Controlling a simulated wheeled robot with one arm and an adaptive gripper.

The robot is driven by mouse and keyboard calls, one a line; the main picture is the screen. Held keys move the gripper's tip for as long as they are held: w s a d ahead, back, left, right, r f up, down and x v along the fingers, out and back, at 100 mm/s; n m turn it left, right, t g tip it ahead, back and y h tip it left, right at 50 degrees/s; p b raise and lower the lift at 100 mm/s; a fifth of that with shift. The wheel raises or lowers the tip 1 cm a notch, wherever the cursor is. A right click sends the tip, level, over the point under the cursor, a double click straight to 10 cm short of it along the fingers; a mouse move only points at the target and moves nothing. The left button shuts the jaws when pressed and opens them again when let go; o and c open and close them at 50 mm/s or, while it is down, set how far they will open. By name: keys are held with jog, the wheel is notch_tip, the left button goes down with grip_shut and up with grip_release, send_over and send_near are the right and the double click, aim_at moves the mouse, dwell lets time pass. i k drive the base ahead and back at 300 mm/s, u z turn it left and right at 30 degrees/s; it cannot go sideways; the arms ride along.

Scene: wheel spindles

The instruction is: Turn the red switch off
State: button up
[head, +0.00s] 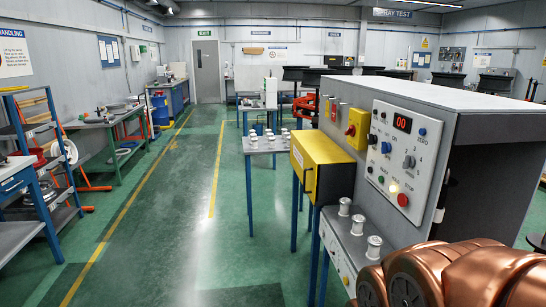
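A grey machine cabinet (455,95) stands at the right, with a control panel on its left-facing side. A yellow box (361,119) on that side carries a red rotary switch (351,130); its setting is too small to read. Lower on the white panel (388,145) is a round red button (403,199). A red digital display (402,123) reads "00". I cannot tell for sure which red control the task names. My copper-coloured arm fills the bottom right corner. My gripper is out of view.
A yellow cabinet (323,166) on blue legs stands left of the panel. White spindles (358,224) sit on a grey ledge below it. A small table (265,146) holds several more. The green aisle (180,200) is clear; workbenches (105,135) line its left side.

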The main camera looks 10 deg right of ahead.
aim_at(350, 131)
jog(key=u, duration=0.25)
jog(key=i, duration=1.95)
jog(key=u, duration=0.2)
